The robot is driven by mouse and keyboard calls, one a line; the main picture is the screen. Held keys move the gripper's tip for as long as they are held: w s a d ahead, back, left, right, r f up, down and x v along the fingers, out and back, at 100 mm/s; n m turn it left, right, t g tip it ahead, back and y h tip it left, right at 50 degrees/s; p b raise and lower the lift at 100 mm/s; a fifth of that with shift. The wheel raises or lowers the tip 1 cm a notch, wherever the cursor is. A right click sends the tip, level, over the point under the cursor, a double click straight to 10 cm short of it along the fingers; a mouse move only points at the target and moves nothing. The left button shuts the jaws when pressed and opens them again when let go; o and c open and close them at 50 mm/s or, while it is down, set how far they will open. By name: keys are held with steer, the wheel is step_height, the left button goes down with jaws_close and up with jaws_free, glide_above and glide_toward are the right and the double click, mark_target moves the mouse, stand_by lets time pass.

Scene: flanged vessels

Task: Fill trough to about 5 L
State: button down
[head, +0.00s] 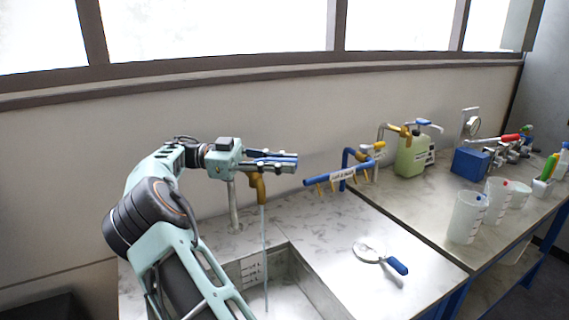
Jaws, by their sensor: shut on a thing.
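The trough (247,272) is a metal basin sunk into the worktop, with a marked label on its inner wall. A brass tap (258,187) on a grey post stands over it. A thin pale stream of water (265,240) falls from the tap's spout into the trough. The water level in the trough cannot be made out. My gripper (280,161) is at the top of the tap, its fingers shut around the tap's blue handle, which they mostly hide.
A round metal tool with a blue handle (397,265) lies on the worktop right of the trough. A blue pipe manifold (335,176) stands behind it. Further right are a green canister (411,157), clear beakers (467,218) and a blue box with a valve (471,161).

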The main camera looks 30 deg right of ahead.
mark_target(284, 159)
stand_by(0.3)
steer(key=c, duration=1.8)
jaws_free()
step_height(284, 159, up, 10)
steer(key=shift+r, duration=0.1)
